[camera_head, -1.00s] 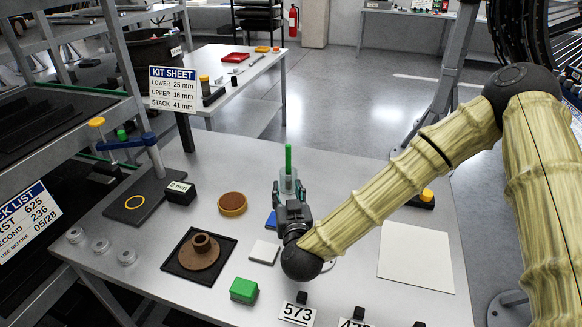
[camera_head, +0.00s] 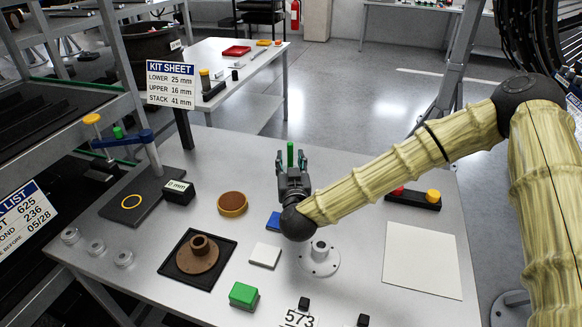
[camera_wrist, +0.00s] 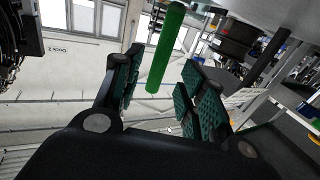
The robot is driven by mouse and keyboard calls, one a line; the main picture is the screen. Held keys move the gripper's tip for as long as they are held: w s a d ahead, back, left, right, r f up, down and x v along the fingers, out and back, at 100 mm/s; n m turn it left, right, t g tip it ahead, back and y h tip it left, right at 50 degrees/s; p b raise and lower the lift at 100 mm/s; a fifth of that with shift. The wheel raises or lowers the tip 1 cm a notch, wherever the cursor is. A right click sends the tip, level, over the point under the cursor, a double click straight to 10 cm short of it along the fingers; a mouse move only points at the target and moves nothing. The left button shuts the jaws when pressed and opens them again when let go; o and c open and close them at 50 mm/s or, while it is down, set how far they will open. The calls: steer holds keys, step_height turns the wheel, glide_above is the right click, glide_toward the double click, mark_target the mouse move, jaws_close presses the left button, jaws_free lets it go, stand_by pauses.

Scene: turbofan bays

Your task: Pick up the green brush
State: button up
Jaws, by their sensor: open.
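The green brush (camera_head: 290,152) shows as a thin green upright stick at the far side of the table. My gripper (camera_head: 290,163) is around it in the head view, with a finger to each side. In the wrist view the brush is a green rod (camera_wrist: 166,45), running from the top edge down between my fingers. My gripper also shows there (camera_wrist: 163,66), open, with gaps between the green finger pads and the rod. The lower part of the brush is hidden behind my gripper in the head view.
A grey flanged fitting (camera_head: 320,260) stands just in front of my wrist. A brown flanged part (camera_head: 198,257) sits on a black tray. A white sheet (camera_head: 422,262) lies right.

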mark_target(291, 157)
steer(key=shift+w+f+p, duration=0.2)
steer(key=shift+w+p, duration=0.4)
steer(key=shift+w, duration=1.45)
steer(key=shift+c, duration=0.5)
jaws_close()
